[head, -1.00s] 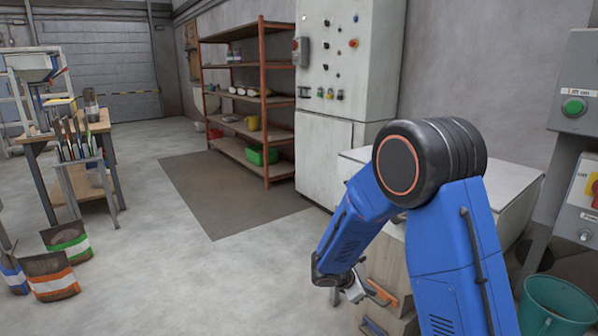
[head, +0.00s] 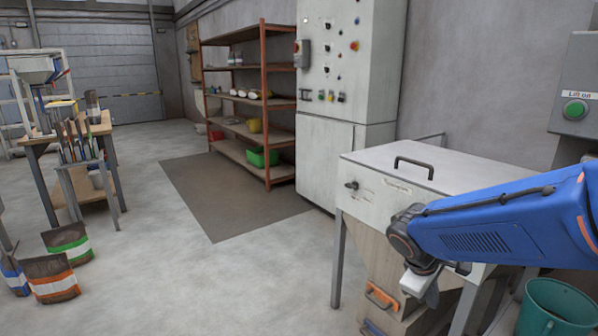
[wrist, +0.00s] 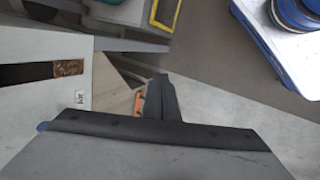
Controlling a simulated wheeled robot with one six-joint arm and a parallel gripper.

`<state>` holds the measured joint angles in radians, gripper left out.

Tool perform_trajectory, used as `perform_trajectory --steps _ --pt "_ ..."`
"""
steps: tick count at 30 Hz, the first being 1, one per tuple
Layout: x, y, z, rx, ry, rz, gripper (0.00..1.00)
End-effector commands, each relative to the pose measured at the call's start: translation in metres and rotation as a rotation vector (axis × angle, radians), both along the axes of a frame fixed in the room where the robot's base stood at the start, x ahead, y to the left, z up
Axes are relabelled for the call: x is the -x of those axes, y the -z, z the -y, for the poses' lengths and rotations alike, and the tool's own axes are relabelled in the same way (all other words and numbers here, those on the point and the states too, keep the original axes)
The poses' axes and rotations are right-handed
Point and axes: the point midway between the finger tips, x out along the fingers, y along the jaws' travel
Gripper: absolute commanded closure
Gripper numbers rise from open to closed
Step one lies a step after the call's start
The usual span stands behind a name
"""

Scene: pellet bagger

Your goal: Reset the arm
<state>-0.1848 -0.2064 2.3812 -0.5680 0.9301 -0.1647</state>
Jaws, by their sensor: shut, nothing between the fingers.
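My blue arm reaches in from the right edge of the head view. My gripper (head: 431,297) points down at the arm's left end, in front of the white lidded bin (head: 365,205). In the wrist view my gripper (wrist: 160,84) shows as dark fingers together, with nothing between them. An orange handle (head: 381,297) is on the beige chute below the bin, left of my gripper in the head view. It also shows in the wrist view (wrist: 138,103), partly hidden by a finger.
A green bucket (head: 556,308) stands at lower right, under my arm. A tall control cabinet (head: 345,70) and a shelf rack (head: 264,100) stand behind. Bags (head: 52,278) sit at left. The middle floor is clear.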

Motion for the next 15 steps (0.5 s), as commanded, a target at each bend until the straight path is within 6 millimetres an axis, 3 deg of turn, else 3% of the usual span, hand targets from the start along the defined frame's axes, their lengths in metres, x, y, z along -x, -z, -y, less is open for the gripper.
perform_trajectory --steps 15 --pt "0.110 -0.042 -0.010 -0.338 0.358 0.212 1.00"
